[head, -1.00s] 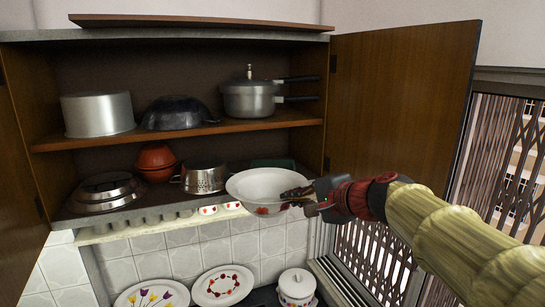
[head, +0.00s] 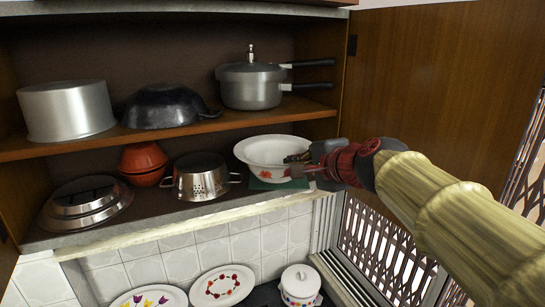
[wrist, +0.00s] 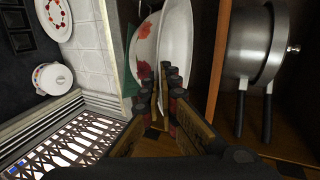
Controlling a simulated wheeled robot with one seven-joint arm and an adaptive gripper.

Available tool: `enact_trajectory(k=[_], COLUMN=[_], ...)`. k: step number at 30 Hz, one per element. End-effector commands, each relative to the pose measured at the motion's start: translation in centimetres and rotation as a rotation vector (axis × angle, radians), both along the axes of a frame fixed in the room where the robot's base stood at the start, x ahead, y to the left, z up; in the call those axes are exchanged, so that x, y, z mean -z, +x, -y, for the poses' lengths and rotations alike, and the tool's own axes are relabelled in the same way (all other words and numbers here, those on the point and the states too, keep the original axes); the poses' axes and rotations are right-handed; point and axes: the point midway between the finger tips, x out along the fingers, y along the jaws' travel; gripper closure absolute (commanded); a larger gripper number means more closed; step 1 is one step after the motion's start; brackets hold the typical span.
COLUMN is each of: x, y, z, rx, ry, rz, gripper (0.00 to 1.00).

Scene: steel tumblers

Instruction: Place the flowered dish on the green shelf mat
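The flowered dish (head: 262,161), a white bowl with red flowers, is at the right end of the lower shelf in the head view. It also shows in the wrist view (wrist: 145,50). The green shelf mat (head: 267,185) shows under the dish's front edge; the dish hides most of it. A strip of the mat shows beside the dish in the wrist view (wrist: 130,87). The dish is over the mat, roughly level; I cannot tell whether they touch. My gripper (head: 294,162) is shut on the dish's right rim, its fingers (wrist: 171,82) on either side of the wall.
A steel colander (head: 201,178) stands left of the dish, with a red pot (head: 143,165) and steel pans (head: 86,204) farther left. The upper shelf (head: 210,127) with a pressure cooker (head: 251,85) is above. The open cabinet door (head: 430,90) is at the right.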

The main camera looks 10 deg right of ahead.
Motion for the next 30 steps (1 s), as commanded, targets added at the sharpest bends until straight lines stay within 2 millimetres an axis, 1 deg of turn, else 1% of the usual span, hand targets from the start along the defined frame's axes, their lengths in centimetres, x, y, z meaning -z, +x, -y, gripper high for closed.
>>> enact_trajectory(k=[2,5,15,27,29,30], x=[-0.1,-0.1,-0.1,-0.2,-0.2,0.9], y=[0.7,2.4,10.1,18.5,19.5,19.3], z=[0.1,0.5,2.0,3.6,3.8,3.8], rx=[0.0,0.001,0.0,0.0,0.0,-0.001], ry=[0.001,0.001,0.001,0.0,0.001,0.001], rz=[0.0,-0.002,-0.002,-0.001,0.001,0.0], gripper=[1.0,1.0,1.0,1.0,1.0,1.0])
